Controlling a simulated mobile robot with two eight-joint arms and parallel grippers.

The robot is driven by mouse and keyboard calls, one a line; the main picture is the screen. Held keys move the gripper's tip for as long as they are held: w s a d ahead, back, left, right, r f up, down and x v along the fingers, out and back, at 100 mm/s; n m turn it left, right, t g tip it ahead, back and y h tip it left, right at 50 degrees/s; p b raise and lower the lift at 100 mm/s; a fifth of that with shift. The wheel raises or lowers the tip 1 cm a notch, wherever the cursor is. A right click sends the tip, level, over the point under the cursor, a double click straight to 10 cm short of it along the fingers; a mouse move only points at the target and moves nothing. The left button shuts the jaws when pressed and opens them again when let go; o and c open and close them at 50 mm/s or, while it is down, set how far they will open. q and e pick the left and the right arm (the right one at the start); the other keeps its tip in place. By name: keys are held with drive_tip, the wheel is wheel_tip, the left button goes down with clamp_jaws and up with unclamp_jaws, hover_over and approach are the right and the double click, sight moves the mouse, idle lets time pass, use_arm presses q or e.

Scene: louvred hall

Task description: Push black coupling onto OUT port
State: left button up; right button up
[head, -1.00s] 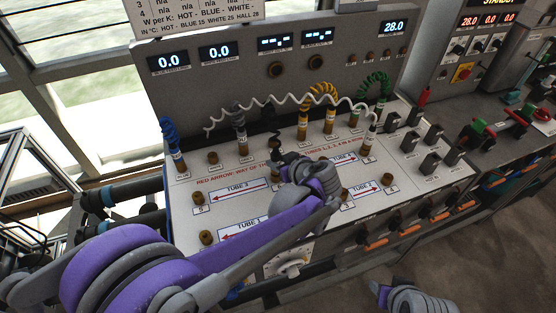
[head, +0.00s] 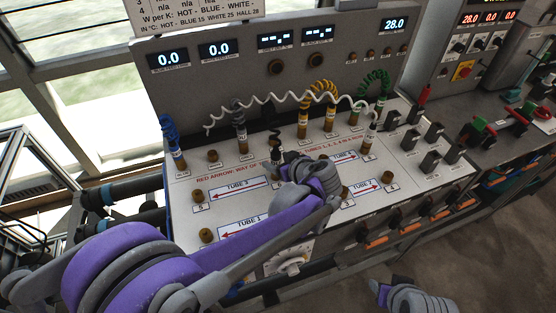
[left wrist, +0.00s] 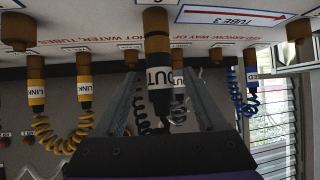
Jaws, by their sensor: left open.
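The black coupling (left wrist: 160,112) is in the middle of the left wrist view, upright in line with a brass fitting (left wrist: 155,22). A white OUT label (left wrist: 158,77) shows on the stack. I see no clear gap, but cannot tell how deeply it is seated. My left gripper (left wrist: 163,108) is open, with one finger on each side of the coupling.
Coiled hoses with couplings stand close around: blue (head: 176,150), grey (head: 239,125), yellow (head: 304,120) and green (head: 381,95). A white spiral hose (head: 290,98) crosses behind my left gripper. Bare brass ports (head: 197,196) stand on the front panel.

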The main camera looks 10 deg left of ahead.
use_arm(q)
wheel_tip(320, 180, up, 6)
drive_tip(key=s+d+p, duration=0.2)
drive_tip(key=p, duration=0.1)
drive_tip(key=shift+d, duration=0.15)
use_arm(e)
drive_tip(key=r, duration=0.1)
drive_tip(key=w+r, duration=0.1)
drive_tip(key=r, duration=0.1)
drive_tip(key=w+r, duration=0.1)
drive_tip(key=r, duration=0.1)
use_arm(q)
drive_tip(key=shift+s, duration=0.15)
drive_tip(key=v, duration=1.1)
use_arm(e)
drive_tip(key=shift+s+f, duration=0.1)
